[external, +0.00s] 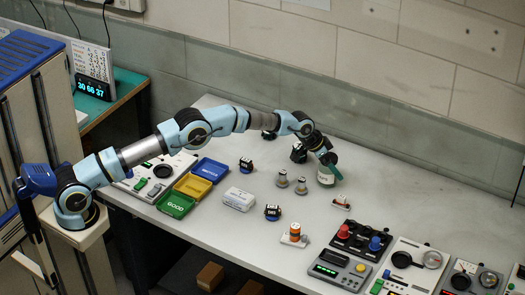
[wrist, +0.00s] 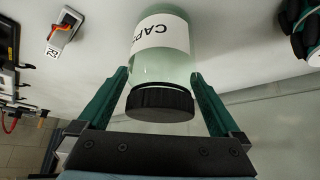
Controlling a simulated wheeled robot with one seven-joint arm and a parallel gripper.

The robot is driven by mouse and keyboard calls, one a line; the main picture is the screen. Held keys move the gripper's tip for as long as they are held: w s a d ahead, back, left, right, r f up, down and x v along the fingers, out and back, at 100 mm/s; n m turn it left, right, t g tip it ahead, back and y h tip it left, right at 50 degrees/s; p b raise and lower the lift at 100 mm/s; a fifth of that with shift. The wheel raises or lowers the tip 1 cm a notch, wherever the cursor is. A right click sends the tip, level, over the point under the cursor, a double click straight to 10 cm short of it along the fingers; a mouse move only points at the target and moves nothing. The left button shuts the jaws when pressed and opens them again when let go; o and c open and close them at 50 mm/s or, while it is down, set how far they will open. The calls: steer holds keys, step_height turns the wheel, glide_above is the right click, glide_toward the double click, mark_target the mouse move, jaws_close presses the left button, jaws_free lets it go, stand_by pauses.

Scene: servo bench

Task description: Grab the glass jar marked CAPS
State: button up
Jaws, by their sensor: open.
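The glass jar marked CAPS (wrist: 161,62) is pale green and clear, with a white label and a black ridged lid. In the wrist view it stands between the two green fingers of my gripper (wrist: 160,98). The fingers are open, one on each side of the jar, with the lid towards my palm. I cannot tell whether either finger touches the glass. In the external view the jar (external: 326,176) stands on the bench near the back, and my gripper (external: 328,160) is at its upper part, partly hiding it.
Two small grey parts (external: 291,183) stand just left of the jar. A small board with a red part (external: 341,203) lies to its right and in front. Coloured trays (external: 193,186) are further left. Control panels (external: 410,262) fill the right front. The wall is close behind.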

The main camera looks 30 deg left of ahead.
steer(key=c, duration=1.3)
